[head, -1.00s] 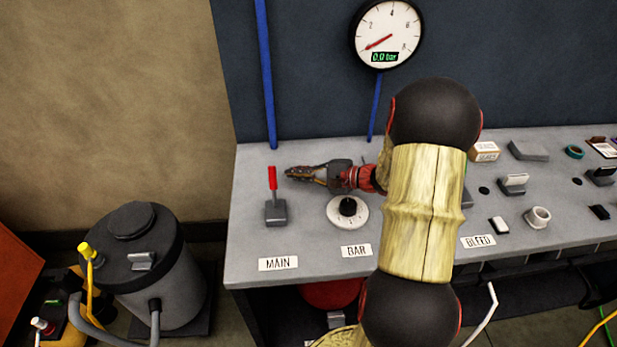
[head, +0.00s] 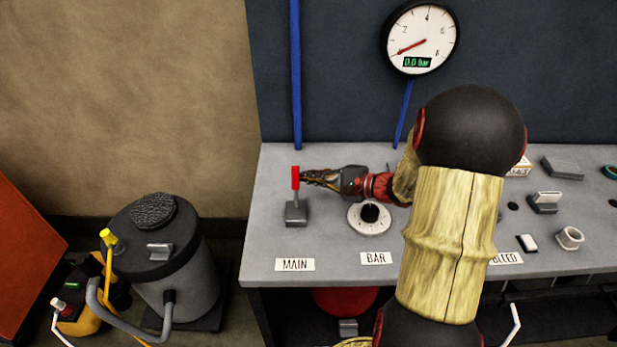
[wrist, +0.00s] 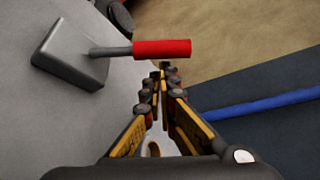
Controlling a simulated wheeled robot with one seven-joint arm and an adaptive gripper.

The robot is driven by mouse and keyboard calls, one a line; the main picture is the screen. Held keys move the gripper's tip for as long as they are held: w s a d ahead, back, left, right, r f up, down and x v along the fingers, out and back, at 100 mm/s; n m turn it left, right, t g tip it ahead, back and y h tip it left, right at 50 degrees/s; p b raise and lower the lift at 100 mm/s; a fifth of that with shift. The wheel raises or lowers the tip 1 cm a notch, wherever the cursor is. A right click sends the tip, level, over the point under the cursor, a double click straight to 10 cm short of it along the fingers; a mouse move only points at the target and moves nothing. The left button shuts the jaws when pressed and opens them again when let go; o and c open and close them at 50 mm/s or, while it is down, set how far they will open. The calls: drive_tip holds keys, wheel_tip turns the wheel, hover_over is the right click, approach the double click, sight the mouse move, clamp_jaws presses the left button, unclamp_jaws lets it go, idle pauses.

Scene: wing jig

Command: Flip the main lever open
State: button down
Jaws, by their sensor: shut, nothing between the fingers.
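The main lever has a red handle (head: 295,178) on a short grey stem, rising upright from a grey base block (head: 296,213) behind the MAIN label (head: 295,264). In the wrist view the red handle (wrist: 162,49) lies just beyond the fingertips, with the base block (wrist: 72,55) at the upper left. My gripper (head: 306,176) reaches in from the right, its fingertips right beside the handle. In the wrist view my gripper (wrist: 160,68) is shut with nothing between its fingers. Whether the tips touch the handle I cannot tell.
The BAR dial (head: 369,217) sits below my gripper on the bench (head: 335,225). The gauge (head: 421,39) on the wall reads 0.0 bar. A blue pipe (head: 296,75) runs up the wall behind the lever. A grey canister (head: 170,270) stands left of the bench.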

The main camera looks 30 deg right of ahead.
sight(298, 180)
drive_tip(key=shift+s+a+r, duration=0.25)
drive_tip(key=shift+s+r, duration=0.1)
drive_tip(key=shift+r, duration=0.05)
drive_tip(key=shift+s+a+r, duration=0.4)
drive_tip(key=shift+s+a, duration=0.05)
drive_tip(key=shift+s, duration=0.25)
drive_tip(key=shift+s+a+r, duration=0.4)
drive_tip(key=shift+s, duration=0.25)
drive_tip(key=shift+s+a+f+b, duration=0.1)
drive_tip(key=shift+s+a+b, duration=0.05)
drive_tip(key=shift+s+a, duration=0.5)
drive_tip(key=shift+s+a+r+b, duration=0.15)
drive_tip(key=shift+s+a, duration=0.25)
drive_tip(key=shift+s, duration=0.5)
drive_tip(key=shift+s+a+f+b, duration=0.15)
drive_tip(key=shift+s+a, duration=0.4)
drive_tip(key=shift+s, duration=0.2)
